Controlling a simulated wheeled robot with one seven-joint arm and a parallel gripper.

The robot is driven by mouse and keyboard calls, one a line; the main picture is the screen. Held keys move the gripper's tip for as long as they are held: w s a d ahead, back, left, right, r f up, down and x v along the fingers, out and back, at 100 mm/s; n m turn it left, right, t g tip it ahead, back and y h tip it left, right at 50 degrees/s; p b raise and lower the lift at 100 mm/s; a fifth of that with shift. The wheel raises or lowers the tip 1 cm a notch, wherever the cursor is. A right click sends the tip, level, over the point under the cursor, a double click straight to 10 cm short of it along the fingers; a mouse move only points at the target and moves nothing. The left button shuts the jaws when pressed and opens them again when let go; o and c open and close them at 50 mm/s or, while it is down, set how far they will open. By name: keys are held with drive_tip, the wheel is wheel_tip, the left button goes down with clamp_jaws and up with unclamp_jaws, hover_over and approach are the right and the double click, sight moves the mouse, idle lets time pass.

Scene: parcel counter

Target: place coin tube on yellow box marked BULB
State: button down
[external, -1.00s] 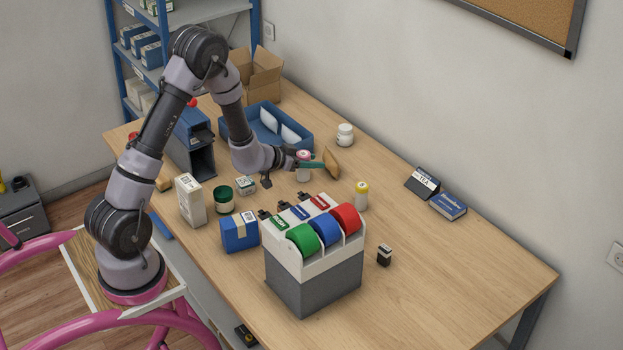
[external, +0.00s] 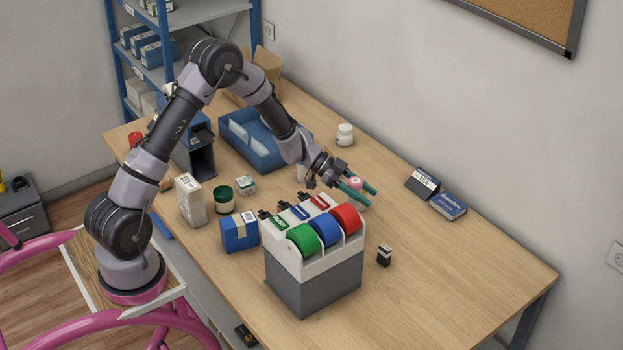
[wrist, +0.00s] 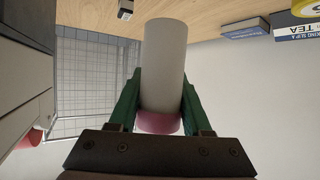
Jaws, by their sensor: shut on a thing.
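My gripper (external: 358,187) is shut on a pale grey tube with a pink end, which I take to be the coin tube (wrist: 165,65). In the wrist view the tube lies between the two green fingers, its pink end toward the palm. In the external view the pink end (external: 355,183) shows between the fingers, beyond the dispenser. No yellow box marked BULB can be made out. A yellow thing (wrist: 313,6) is cut off at the wrist view's top right corner.
A dispenser with green, blue and red rolls (external: 326,229) stands in front of my gripper. A white jar (external: 344,135) stands behind it. A TEA box (external: 422,182) and a blue box (external: 448,206) lie near the wall.

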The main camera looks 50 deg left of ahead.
sight(359, 207)
drive_tip(key=shift+f, duration=2.95)
drive_tip(key=shift+f, duration=0.15)
drive_tip(key=shift+c, duration=1.7)
unclamp_jaws()
